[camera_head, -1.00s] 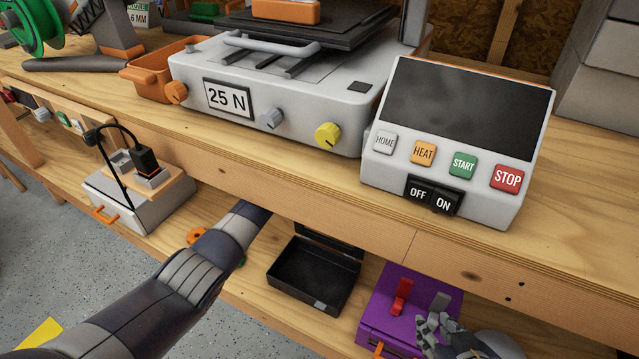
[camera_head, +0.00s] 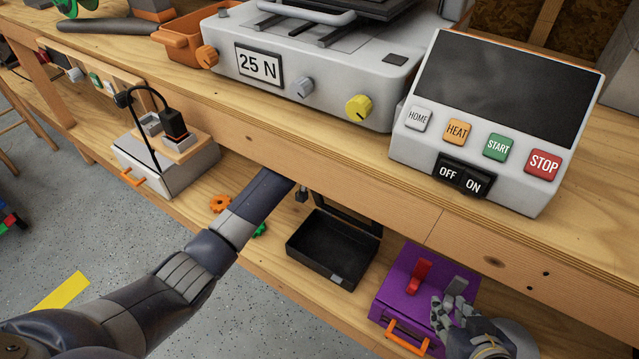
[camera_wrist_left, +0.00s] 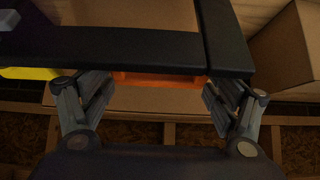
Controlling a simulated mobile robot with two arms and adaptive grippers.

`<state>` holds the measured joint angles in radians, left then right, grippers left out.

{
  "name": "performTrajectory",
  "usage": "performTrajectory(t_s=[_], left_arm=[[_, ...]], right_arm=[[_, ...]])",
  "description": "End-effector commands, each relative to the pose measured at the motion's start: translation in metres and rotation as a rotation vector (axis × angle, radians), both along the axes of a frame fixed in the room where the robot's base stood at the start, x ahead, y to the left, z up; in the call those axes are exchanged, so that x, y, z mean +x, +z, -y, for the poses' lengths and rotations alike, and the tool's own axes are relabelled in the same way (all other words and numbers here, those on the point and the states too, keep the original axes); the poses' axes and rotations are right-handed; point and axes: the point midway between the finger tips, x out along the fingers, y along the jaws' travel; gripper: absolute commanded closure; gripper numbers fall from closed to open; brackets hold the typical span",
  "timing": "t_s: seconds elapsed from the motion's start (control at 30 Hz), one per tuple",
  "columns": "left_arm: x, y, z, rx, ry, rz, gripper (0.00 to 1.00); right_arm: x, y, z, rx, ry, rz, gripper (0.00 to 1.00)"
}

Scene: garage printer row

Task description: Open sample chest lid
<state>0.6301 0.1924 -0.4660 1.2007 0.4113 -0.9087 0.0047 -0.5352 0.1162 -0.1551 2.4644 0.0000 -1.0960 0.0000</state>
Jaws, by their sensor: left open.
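No chest is labelled; I cannot tell which box is the sample chest. On the lower shelf stand a black box (camera_head: 313,262) with its lid raised and a purple box (camera_head: 391,296) with an orange handle (camera_head: 408,337). A grey box (camera_head: 190,170) with an orange handle stands further left. My left arm reaches under the bench, and the bench hides its gripper in the head view. In the left wrist view my left gripper (camera_wrist_left: 157,100) is open, with an orange bar (camera_wrist_left: 160,80) and a black frame (camera_wrist_left: 110,50) beyond its fingers.
The bench edge (camera_head: 350,175) overhangs the lower shelf. A white machine (camera_head: 320,70) and a control panel (camera_head: 480,140) stand on the bench. A cardboard box (camera_wrist_left: 285,50) is at the right in the wrist view. Floor at the left is mostly clear.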

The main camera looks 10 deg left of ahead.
Motion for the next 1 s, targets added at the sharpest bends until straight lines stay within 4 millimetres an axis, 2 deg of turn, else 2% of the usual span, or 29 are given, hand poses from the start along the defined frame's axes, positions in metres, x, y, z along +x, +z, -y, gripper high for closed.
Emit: performTrajectory(t_s=[0.2,0.43,0.6,1.0], left_arm=[[-0.032,0.0,-0.012,0.0,0.0,0.001,0.18],[-0.056,0.0,-0.021,0.0,0.0,0.001,0.18],[-0.063,0.001,-0.023,-0.001,0.001,0.002,0.18],[-0.064,0.002,-0.023,-0.001,0.001,0.001,0.18]], right_arm=[[0.0,0.0,0.0,0.0,0.0,0.0,0.7],[0.0,0.0,0.0,0.0,0.0,0.0,0.7],[0.0,0.0,0.0,0.0,0.0,0.0,0.7],[-0.002,-0.001,0.001,-0.003,-0.001,-0.013,0.7]])
